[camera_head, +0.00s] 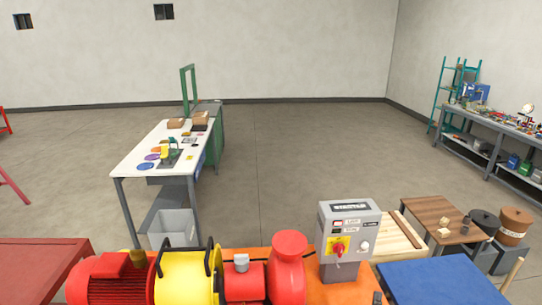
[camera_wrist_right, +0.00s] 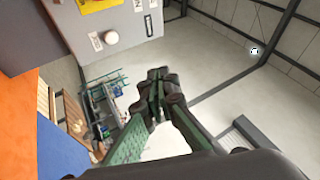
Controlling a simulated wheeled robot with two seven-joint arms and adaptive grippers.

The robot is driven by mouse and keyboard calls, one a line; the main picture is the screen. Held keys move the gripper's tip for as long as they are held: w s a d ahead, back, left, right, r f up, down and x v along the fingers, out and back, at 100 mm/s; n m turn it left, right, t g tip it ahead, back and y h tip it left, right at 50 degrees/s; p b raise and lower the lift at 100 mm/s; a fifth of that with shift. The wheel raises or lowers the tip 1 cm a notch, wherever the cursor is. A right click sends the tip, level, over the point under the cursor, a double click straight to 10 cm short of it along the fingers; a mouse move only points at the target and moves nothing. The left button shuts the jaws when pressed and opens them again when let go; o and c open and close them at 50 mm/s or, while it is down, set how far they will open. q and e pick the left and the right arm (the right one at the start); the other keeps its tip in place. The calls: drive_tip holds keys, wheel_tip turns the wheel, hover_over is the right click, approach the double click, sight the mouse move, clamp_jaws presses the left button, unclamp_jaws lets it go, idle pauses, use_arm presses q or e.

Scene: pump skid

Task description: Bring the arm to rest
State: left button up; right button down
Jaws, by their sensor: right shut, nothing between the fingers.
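My right gripper (camera_wrist_right: 163,82) shows in the right wrist view, its dark-tipped green fingers closed together with nothing between them. It points into open space beside the grey control box (camera_wrist_right: 95,30), apart from it in the picture. In the head view the control box (camera_head: 348,232) stands upright on the orange skid (camera_head: 340,290), with a red and yellow switch and a white knob on its front. A small dark tip at the bottom edge there may be part of my right gripper; I cannot tell. My left gripper is in neither view.
The red motor (camera_head: 105,280), yellow guard (camera_head: 185,278) and red pump (camera_head: 288,268) line the skid. A blue-topped surface (camera_head: 440,282) and a wooden table (camera_head: 435,212) are at right. A white workbench (camera_head: 140,160) stands further back. Grey floor (camera_head: 300,160) beyond is clear.

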drive_tip(key=s+a+f+n+g+y, duration=0.45)
drive_tip(key=f+n+y, duration=0.2)
drive_tip(key=n, duration=0.25)
drive_tip(key=s+a+f+n+g+y, duration=0.3)
drive_tip(key=s+a+f+n+y, duration=0.15)
drive_tip(key=f+n, duration=0.35)
drive_tip(key=s+d+f+n+g+h, duration=0.2)
drive_tip(key=s+d+f+g, duration=0.15)
drive_tip(key=s, duration=0.55)
drive_tip(key=s+d+f+n+g+h, duration=0.1)
drive_tip(key=s+d+f+g, duration=0.25)
drive_tip(key=s, duration=0.55)
drive_tip(key=s+d+f+n+g+h, duration=0.2)
drive_tip(key=s+d+g, duration=0.2)
drive_tip(key=s, duration=0.4)
wheel_tip(320, 180, down, 32)
drive_tip(key=s+a+f+g+y+b, duration=0.1)
drive_tip(key=s+a, duration=0.1)
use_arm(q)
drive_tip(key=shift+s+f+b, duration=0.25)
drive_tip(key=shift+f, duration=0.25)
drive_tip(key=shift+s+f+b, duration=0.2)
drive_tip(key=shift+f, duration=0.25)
use_arm(e)
drive_tip(key=s+f+n+g, duration=0.1)
drive_tip(key=s+f, duration=1.5)
drive_tip(key=s, duration=0.3)
drive_tip(key=shift+f, duration=0.4)
